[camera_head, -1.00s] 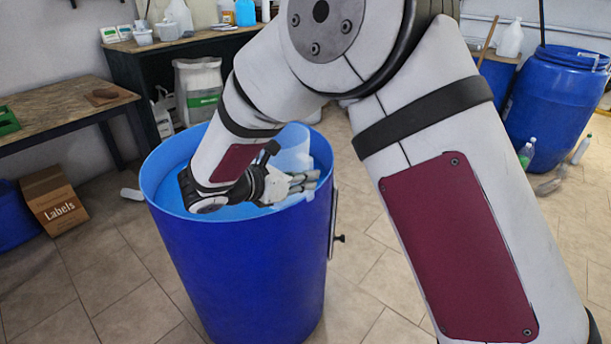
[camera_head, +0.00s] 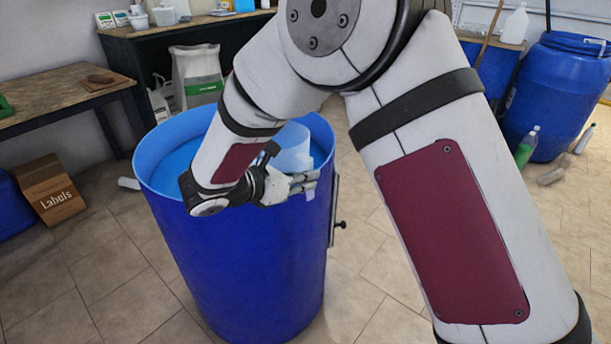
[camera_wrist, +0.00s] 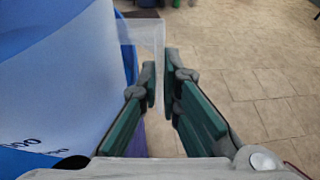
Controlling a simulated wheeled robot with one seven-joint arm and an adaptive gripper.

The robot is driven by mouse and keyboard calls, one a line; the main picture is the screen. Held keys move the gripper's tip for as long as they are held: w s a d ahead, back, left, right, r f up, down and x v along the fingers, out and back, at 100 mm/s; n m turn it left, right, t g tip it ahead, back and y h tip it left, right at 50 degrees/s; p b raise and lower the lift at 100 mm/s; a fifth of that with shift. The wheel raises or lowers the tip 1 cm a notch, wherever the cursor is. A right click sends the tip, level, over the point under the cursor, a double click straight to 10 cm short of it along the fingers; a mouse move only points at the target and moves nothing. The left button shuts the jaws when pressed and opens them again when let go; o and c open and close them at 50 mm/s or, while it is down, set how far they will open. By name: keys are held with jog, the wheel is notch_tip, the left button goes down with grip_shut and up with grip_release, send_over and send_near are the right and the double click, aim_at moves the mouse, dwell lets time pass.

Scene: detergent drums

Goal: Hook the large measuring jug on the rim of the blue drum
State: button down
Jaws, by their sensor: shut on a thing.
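The blue drum (camera_head: 245,265) stands open-topped in the middle of the head view. The translucent measuring jug (camera_head: 293,150) is at the right part of its mouth, its body on the inner side, its lower part hidden. In the wrist view the jug's body (camera_wrist: 60,95) fills the left, with dark markings. Its handle (camera_wrist: 150,32) reaches right, past the drum's blue wall (camera_wrist: 126,45), and comes down between my fingers. My gripper (camera_head: 303,183) is shut on the handle just outside the drum's right rim; it also shows in the wrist view (camera_wrist: 160,80). Whether the handle rests on the rim is unclear.
A latch-like fitting (camera_head: 337,225) juts from the drum's right side. A Labels carton (camera_head: 48,190) and a wooden table (camera_head: 65,90) are at left.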

jog(key=shift+f+b, duration=1.15)
jog(key=shift+f, duration=0.85)
jog(key=c, duration=1.7)
grip_release()
jog(key=shift+a, duration=0.1)
jog(key=v, duration=1.2)
